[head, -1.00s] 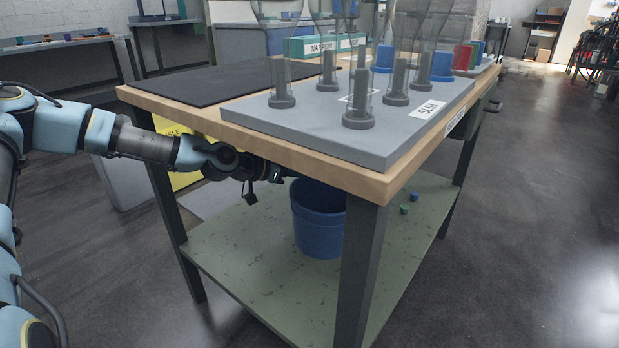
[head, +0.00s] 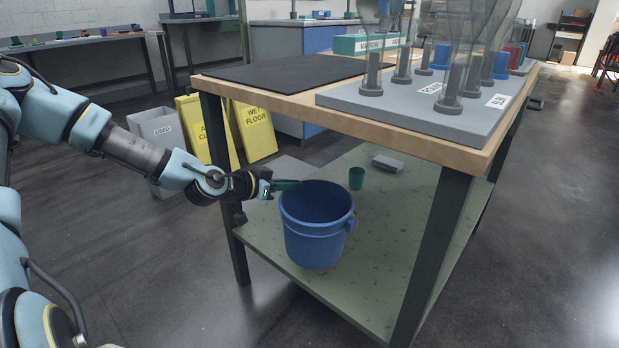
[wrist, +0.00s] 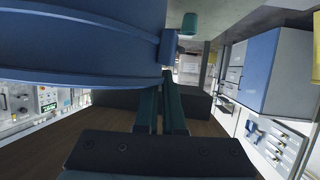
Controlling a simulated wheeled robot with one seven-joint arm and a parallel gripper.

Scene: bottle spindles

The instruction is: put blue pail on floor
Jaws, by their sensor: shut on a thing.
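The blue pail (head: 316,235) is upright at the left side of the workbench, its open mouth and whole near side showing. It overlaps the green lower shelf (head: 375,310) in the head view; I cannot tell whether its base touches the shelf. My gripper (head: 298,184) comes from the left and is shut at the pail's rim. In the wrist view the pail (wrist: 75,50) fills the upper left, and the gripper's dark green fingers (wrist: 161,108) reach its edge. The exact contact is hidden. The grey floor (head: 150,270) shows at the left.
A green cup (head: 356,178) and a grey block (head: 388,163) are on the lower shelf. The bench's dark near leg (head: 436,250) stands right of the pail. Yellow floor signs (head: 252,130) and a grey bin (head: 160,145) stand behind. The left foreground floor is clear.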

